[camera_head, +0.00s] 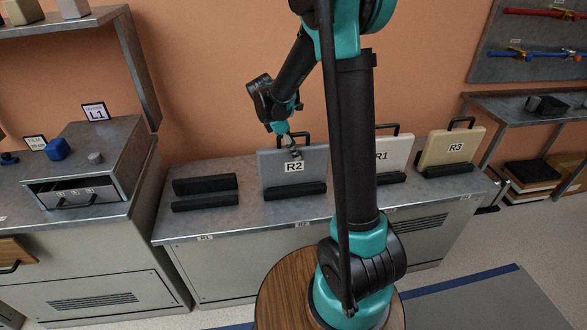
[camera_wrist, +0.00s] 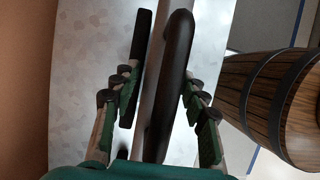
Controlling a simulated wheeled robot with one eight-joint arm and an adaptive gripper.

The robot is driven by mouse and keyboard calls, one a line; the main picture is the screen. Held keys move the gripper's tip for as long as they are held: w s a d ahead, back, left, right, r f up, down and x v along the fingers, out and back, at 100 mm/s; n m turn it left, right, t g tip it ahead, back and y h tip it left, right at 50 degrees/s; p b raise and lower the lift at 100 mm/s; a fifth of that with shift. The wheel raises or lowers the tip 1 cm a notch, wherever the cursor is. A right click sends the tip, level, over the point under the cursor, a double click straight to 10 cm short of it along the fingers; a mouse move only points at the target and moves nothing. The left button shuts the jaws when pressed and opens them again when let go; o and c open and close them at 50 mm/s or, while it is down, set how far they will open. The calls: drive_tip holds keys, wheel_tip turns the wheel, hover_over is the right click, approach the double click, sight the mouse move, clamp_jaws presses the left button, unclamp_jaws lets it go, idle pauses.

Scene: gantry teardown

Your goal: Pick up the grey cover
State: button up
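The grey cover (camera_head: 280,176), labelled R2, stands upright in a black holder (camera_head: 295,192) on the metal bench. A black handle tops it. My gripper (camera_head: 295,151) is at the cover's upper edge, by this handle. In the wrist view, the dark handle (camera_wrist: 168,95) runs between the two fingers of my gripper (camera_wrist: 160,82). The fingers are spread with gaps to the handle, so the gripper looks open and holds nothing. The cover's thin upper edge (camera_wrist: 150,70) shows beside the handle.
A white cover R1 (camera_head: 398,152) and a beige cover R3 (camera_head: 440,148) stand to the right on the bench (camera_head: 240,222). An empty black holder (camera_head: 205,184) is left. A round wooden thing (camera_wrist: 275,100) shows at right in the wrist view.

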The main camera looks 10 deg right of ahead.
clamp_jaws()
drive_tip(key=shift+r, duration=0.1)
idle(0.3)
